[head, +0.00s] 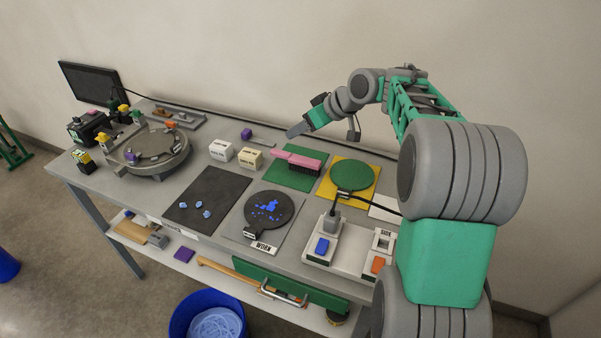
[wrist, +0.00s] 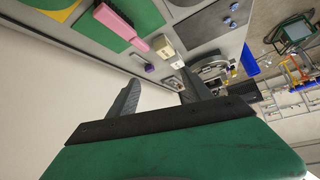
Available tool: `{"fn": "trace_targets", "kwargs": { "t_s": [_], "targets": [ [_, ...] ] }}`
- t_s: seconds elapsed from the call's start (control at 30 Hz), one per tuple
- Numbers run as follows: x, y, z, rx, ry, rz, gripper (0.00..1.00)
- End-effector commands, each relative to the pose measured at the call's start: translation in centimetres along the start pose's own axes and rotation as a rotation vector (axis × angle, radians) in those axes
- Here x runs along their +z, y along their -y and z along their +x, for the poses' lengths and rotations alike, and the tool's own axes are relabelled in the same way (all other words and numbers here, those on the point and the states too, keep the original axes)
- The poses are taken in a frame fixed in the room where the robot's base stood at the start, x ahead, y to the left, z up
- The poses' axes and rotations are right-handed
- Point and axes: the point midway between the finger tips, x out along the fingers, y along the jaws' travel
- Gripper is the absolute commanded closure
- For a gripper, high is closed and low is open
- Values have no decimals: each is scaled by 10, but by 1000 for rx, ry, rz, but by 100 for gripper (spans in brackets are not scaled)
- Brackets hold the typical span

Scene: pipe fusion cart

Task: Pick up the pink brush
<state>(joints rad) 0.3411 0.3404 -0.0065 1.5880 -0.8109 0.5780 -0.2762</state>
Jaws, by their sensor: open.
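The pink brush (head: 298,160) lies on a green mat (head: 302,181) towards the back of the cart. It has a pink handle at the left and dark bristles below its pink back at the right. In the wrist view the brush (wrist: 120,26) lies at the upper left, beyond the fingers. My gripper (head: 292,132) is above the back of the cart, apart from the brush and up and to the left of its handle in the head view. In the wrist view my gripper (wrist: 155,88) shows two spread fingers with nothing between them.
Two small boxes (head: 249,158) and a purple-ended tool (head: 247,134) lie left of the brush. A yellow mat (head: 331,193) with a green disc (head: 351,174) is at its right. A dark mat (head: 207,203) and a black disc (head: 268,208) lie in front. A monitor stands far left.

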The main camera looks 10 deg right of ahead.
Motion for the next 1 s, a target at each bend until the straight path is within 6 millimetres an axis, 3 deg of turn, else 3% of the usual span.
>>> {"fn": "trace_targets", "kwargs": {
  "t_s": [0.03,0.2,0.4,0.57,0.87,1.0],
  "targets": [
    [15,-22,26,-31,-31,-20,42],
    [50,-75,77,-138,-179,-123,42],
    [100,-106,109,-224,-335,-215,42],
    [114,-108,116,-250,-386,-243,42],
    [102,-95,147,-253,-387,-242,42],
    [97,-84,172,-256,-386,-242,42]
  ]
}}
